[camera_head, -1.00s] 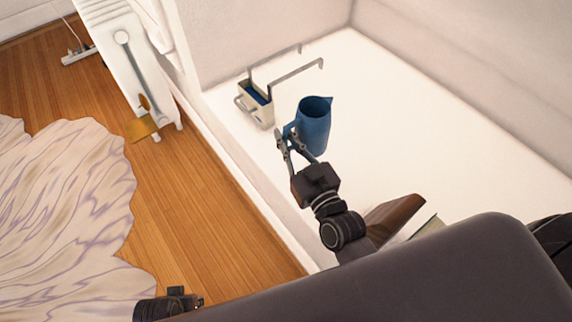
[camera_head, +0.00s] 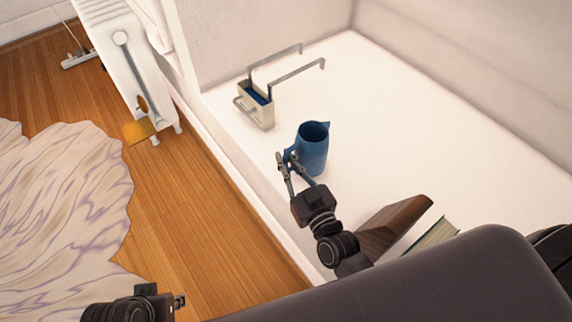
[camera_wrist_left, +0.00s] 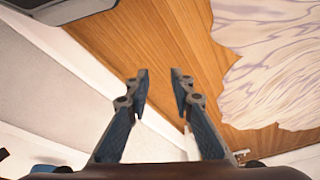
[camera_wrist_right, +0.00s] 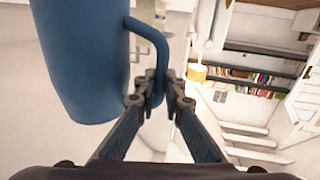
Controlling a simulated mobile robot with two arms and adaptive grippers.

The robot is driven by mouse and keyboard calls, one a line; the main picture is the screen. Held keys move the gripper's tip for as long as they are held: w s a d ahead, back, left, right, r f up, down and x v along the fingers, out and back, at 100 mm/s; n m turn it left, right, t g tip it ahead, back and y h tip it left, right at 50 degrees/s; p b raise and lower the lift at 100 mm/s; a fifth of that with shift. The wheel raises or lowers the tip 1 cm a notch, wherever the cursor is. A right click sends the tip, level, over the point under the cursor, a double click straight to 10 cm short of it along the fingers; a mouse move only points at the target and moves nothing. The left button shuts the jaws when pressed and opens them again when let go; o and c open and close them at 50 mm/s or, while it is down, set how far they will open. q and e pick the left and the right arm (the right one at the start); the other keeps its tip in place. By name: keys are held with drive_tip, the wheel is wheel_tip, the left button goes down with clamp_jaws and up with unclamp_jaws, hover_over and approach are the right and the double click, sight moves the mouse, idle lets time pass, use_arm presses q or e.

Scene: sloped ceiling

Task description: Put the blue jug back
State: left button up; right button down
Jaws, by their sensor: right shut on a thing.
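The blue jug (camera_head: 314,150) is upright over the white surface in the head view. My right gripper (camera_head: 288,160) is shut on its handle, on the jug's left side. In the right wrist view the jug (camera_wrist_right: 85,60) fills the upper left, and the right gripper's fingertips (camera_wrist_right: 160,90) close on the lower part of the handle. I cannot tell whether the jug's base touches the surface. My left gripper (camera_wrist_left: 160,85) is open and empty in the left wrist view, with wooden floor below it.
A cream holder (camera_head: 256,106) with blue inside and two metal arms stands behind the jug. A brown block (camera_head: 393,226) and a book (camera_head: 434,235) are near the front. The white surface (camera_head: 430,140) is clear to the right. A white radiator (camera_head: 125,60) stands left, beyond the ledge.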

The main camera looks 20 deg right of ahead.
use_arm(q)
drive_tip(key=shift+v, duration=1.3)
use_arm(e)
drive_tip(key=shift+f, duration=0.65)
use_arm(q)
drive_tip(key=shift+a, duration=0.1)
use_arm(e)
drive_tip(key=shift+f+b, duration=0.2)
drive_tip(key=shift+b, duration=0.1)
use_arm(q)
drive_tip(key=shift+f, duration=0.1)
use_arm(e)
drive_tip(key=c, duration=2)
unclamp_jaws()
drive_tip(key=shift+f, duration=0.1)
drive_tip(key=shift+c, duration=0.2)
